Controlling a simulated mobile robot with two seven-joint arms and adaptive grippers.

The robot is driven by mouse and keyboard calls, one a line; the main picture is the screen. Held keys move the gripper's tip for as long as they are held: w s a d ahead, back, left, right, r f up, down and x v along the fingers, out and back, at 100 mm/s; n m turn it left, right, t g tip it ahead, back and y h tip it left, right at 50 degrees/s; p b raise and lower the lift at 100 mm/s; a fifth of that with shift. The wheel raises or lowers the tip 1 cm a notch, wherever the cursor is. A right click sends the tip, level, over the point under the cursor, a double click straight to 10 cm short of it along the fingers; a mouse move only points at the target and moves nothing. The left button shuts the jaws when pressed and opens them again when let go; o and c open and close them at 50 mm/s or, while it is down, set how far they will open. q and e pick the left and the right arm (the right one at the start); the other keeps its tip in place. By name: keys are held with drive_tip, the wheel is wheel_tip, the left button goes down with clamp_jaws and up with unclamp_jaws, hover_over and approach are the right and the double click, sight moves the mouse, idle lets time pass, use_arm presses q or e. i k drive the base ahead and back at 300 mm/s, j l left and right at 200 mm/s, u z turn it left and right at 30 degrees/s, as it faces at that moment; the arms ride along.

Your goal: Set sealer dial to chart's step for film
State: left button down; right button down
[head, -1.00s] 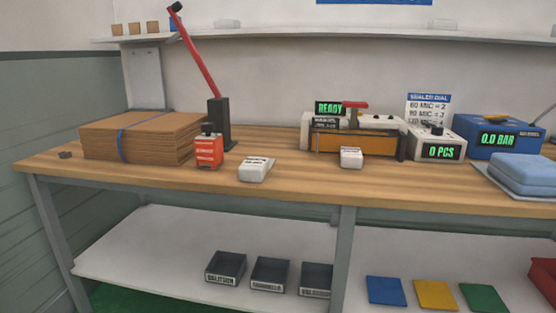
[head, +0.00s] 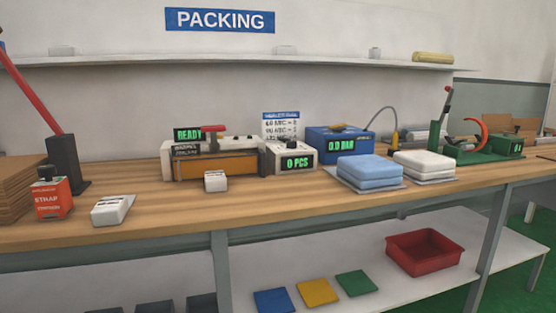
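The sealer (head: 215,163) stands at the back of the wooden bench in the head view. It has an orange front, a red-handled lever on top and a green READY display (head: 188,135). The dial chart (head: 281,125) stands behind the counter box, headed sealer dial, with lines that seem to read 60 MIC = 2 and 90 MIC = 3; the last line is partly hidden. A white box with a dark knob (head: 289,142) and a 0 PCS display sits right of the sealer. The dial's setting is too small to read. Neither gripper shows.
A small white labelled block (head: 215,181) lies before the sealer, another (head: 113,209) further left. A blue 0.0 BAR unit (head: 340,145), folded blue (head: 370,171) and white stacks (head: 427,165) and a green tool (head: 490,147) stand right. A red bin (head: 424,252) is on the lower shelf.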

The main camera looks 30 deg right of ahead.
sight(291, 144)
drive_tip(key=i+l+z, duration=0.2)
drive_tip(key=i, duration=0.45)
drive_tip(key=i+l+z, duration=0.25)
drive_tip(key=i, duration=0.45)
